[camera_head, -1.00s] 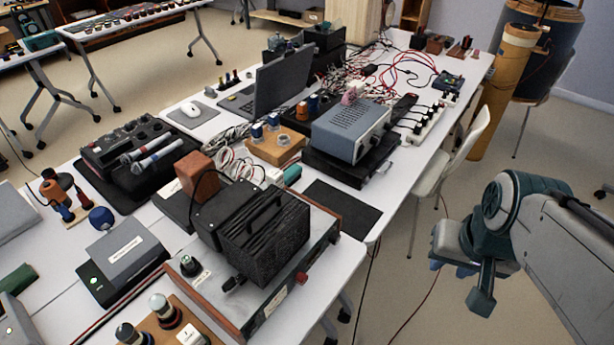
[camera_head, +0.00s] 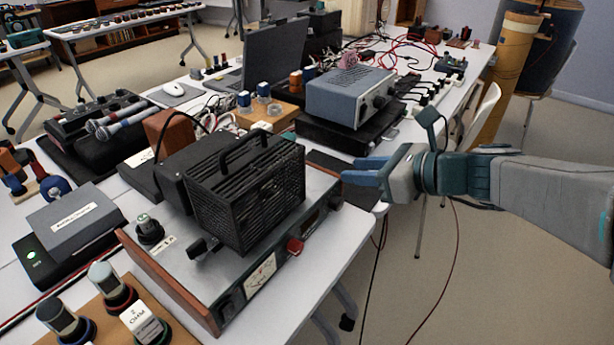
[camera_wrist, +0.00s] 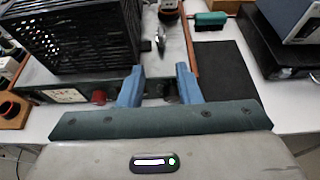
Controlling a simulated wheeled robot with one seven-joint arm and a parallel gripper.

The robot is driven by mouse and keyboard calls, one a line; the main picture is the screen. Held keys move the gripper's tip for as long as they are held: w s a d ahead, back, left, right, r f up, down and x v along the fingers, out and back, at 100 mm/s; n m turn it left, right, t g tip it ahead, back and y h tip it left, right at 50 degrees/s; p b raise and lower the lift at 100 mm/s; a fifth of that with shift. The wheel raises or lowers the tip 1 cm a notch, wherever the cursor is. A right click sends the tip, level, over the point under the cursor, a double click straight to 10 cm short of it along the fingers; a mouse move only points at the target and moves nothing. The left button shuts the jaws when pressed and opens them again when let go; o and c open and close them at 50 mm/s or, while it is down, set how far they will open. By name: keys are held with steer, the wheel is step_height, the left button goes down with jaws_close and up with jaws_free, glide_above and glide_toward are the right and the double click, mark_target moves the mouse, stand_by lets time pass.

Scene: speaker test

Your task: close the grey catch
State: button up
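My gripper (camera_head: 352,170) is at the right edge of the table, its blue fingers pointing left toward the device with the black slatted housing (camera_head: 250,195). In the wrist view my gripper (camera_wrist: 159,80) is open and empty, with a clear gap between the fingers. A small upright grey metal piece (camera_wrist: 160,39) stands on the device top beyond the fingertips, just right of the black housing; it may be the grey catch, but I cannot tell for sure. The fingers do not touch it. In the head view the housing hides that spot.
The device front has a red knob (camera_head: 295,246) close to the left finger in the wrist view. A black mat (camera_wrist: 228,70) lies to the right. A blue-grey instrument (camera_head: 350,97) sits on a black case behind. Free floor lies right of the table.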

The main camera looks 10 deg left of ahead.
steer(key=b+x, duration=0.3)
steer(key=x, duration=1)
steer(key=shift+w+a, duration=0.25)
steer(key=shift+a, duration=0.1)
jaws_close()
